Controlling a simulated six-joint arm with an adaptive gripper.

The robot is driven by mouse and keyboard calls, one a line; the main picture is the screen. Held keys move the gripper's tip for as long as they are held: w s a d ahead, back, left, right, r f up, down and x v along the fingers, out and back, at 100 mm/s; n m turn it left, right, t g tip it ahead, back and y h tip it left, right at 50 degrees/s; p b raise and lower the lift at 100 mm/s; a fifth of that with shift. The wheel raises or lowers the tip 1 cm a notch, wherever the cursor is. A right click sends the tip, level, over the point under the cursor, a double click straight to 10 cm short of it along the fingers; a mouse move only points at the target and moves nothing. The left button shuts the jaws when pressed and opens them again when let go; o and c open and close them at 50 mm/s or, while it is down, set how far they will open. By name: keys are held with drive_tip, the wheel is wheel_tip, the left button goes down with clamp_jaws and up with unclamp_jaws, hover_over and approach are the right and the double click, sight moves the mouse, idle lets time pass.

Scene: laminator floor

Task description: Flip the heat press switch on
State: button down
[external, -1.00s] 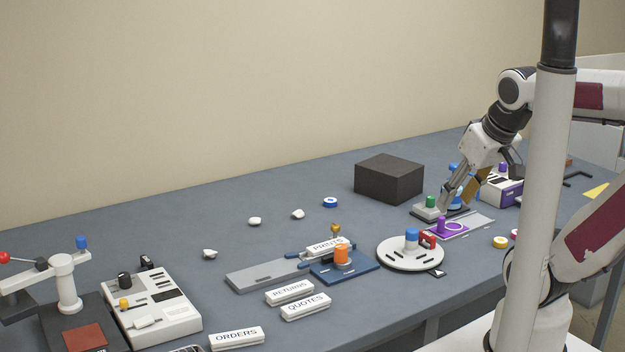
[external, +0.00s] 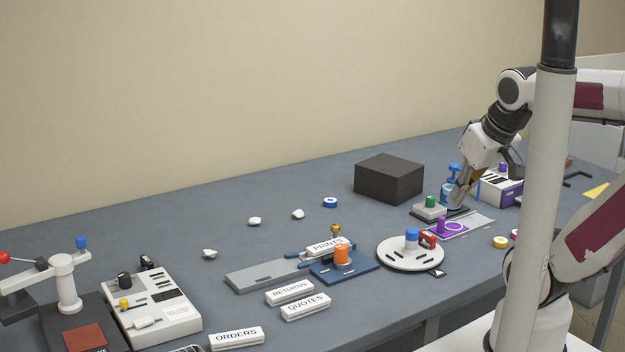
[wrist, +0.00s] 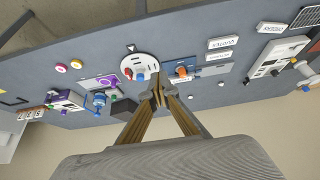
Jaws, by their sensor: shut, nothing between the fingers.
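The likely heat press (external: 72,315) stands at the front left of the table in the external view, with a dark base, a red-brown pad, a white post and a lever with a red ball. A white control box (external: 172,318) beside it carries a black knob, a yellow knob and slots; which part is the heat press switch I cannot tell. The box also shows at the upper right of the wrist view (wrist: 266,60). My gripper (external: 459,207) is shut and empty, far to the right of the box, low near the green-knobbed block (external: 430,210).
A black box (external: 389,180) stands behind. A blue bottle (external: 452,172) and a purple-and-white device (external: 501,188) are close to my gripper. A round white plate (external: 410,260), a blue block with an orange knob (external: 345,270) and label blocks (external: 290,292) lie between it and the control box.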

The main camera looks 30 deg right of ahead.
drive_tip(key=w+a+f+n+g+y, duration=0.2)
drive_tip(key=w+a+f+n, duration=0.35)
drive_tip(key=a, duration=0.85)
drive_tip(key=w+a+f+n+g+y, duration=0.1)
drive_tip(key=w+a+f+n+g, duration=0.15)
drive_tip(key=w+a, duration=0.8)
drive_tip(key=w+a+f+n+g+y, duration=0.2)
drive_tip(key=w+a+f+n, duration=0.15)
drive_tip(key=a, duration=1.25)
drive_tip(key=w+a+r+n+y, duration=0.2)
drive_tip(key=w+a+r+n, duration=0.2)
drive_tip(key=a+n, duration=0.2)
drive_tip(key=shift+w+a+r+t, duration=0.35)
drive_tip(key=shift+a+t, duration=0.1)
drive_tip(key=shift+a, duration=0.5)
drive_tip(key=shift+n, duration=0.25)
drive_tip(key=shift+f, duration=0.1)
